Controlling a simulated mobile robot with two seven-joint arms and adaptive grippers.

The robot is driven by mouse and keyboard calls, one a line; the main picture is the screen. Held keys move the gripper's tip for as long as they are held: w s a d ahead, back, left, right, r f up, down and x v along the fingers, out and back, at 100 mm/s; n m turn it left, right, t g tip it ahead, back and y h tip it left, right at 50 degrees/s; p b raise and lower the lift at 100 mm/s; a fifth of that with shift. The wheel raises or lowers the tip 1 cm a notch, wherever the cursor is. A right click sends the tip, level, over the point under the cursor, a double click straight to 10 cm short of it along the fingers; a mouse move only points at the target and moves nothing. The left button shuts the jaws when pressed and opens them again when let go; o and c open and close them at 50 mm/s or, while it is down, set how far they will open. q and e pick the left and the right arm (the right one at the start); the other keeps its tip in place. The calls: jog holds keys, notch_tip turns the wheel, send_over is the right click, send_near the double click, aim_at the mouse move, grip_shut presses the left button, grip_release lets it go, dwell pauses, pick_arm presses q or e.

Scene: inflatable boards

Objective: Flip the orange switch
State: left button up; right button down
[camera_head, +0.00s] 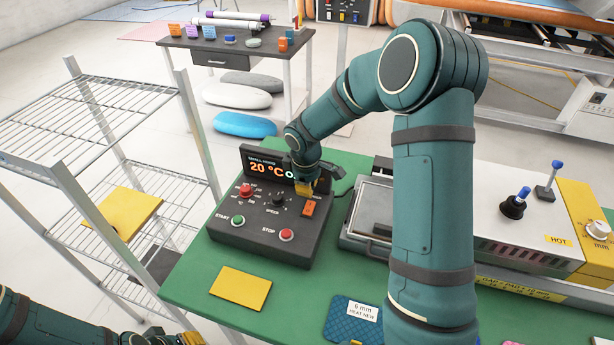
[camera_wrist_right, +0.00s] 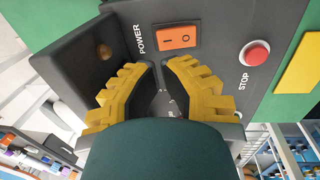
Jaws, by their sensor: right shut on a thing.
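The orange switch (camera_head: 308,209) is a small rocker on the right side of the dark control box (camera_head: 262,243). In the right wrist view the switch (camera_wrist_right: 175,37) sits beside the word POWER; which side is pressed I cannot tell. My right gripper (camera_head: 305,188) is low over the box, just behind the switch. In the wrist view its yellow fingers (camera_wrist_right: 158,64) are close together, just short of the switch. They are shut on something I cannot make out.
The box has a lit display (camera_head: 267,168) reading 20 °C, a green START button (camera_head: 238,220), a red STOP button (camera_head: 287,235) and knobs. A yellow board (camera_head: 240,288) lies in front. A metal press (camera_head: 520,235) stands right, a wire rack (camera_head: 110,180) left.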

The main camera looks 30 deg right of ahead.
aim_at(309, 201)
jog(key=f, duration=0.5)
jog(key=shift+w+d, duration=0.25)
